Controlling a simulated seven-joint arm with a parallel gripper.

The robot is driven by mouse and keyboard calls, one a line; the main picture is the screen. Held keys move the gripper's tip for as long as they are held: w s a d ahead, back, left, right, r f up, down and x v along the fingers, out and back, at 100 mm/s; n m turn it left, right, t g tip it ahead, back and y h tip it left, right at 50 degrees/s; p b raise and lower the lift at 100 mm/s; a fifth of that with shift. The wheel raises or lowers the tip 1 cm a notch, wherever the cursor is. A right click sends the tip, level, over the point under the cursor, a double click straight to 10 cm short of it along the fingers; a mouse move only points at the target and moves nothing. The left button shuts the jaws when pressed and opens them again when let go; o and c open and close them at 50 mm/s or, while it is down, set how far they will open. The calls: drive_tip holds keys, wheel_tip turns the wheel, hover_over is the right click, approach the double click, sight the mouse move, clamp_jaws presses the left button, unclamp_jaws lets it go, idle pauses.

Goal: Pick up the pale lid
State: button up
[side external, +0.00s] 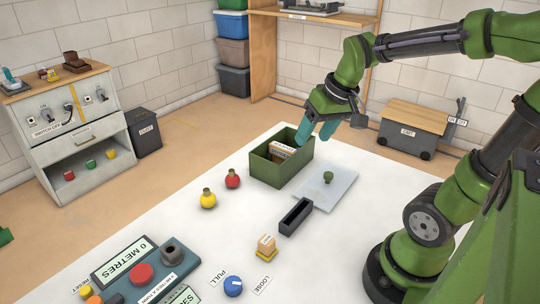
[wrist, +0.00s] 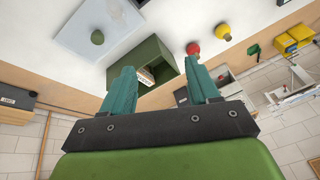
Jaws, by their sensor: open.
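The pale lid (side external: 338,194) is a flat, light grey plate with a round green knob (side external: 328,177). It lies on the white table, right of the open green box (side external: 277,177). In the wrist view the lid (wrist: 115,22) is at upper left, its knob (wrist: 97,37) clear of my fingers. My gripper (side external: 316,134) has teal fingers, is open and empty, and hangs above the far right end of the box. In the wrist view the gripper (wrist: 162,73) has its fingers spread, with the box (wrist: 150,52) showing between them.
A labelled block (side external: 281,150) is inside the box. Red (side external: 232,179) and yellow (side external: 208,199) knobbed pieces stand left of the box. A control panel (side external: 145,270) is at the front left.

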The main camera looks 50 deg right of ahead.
drive_tip(key=w+d+f+n+g, duration=0.1)
drive_tip(key=d+f+n+g, duration=0.15)
drive_tip(key=d, duration=0.65)
drive_tip(key=n+g, duration=0.2)
drive_tip(key=n, duration=0.4)
hover_over(327, 173)
drive_tip(key=f, duration=1)
drive_tip(key=shift+s+d+f, duration=0.1)
drive_tip(key=shift+s+f, duration=0.15)
drive_tip(key=shift+f, duration=0.15)
drive_tip(key=shift+w+f, duration=0.15)
drive_tip(key=shift+f, duration=2.55)
drive_tip(key=shift+c, duration=0.3)
clamp_jaws()
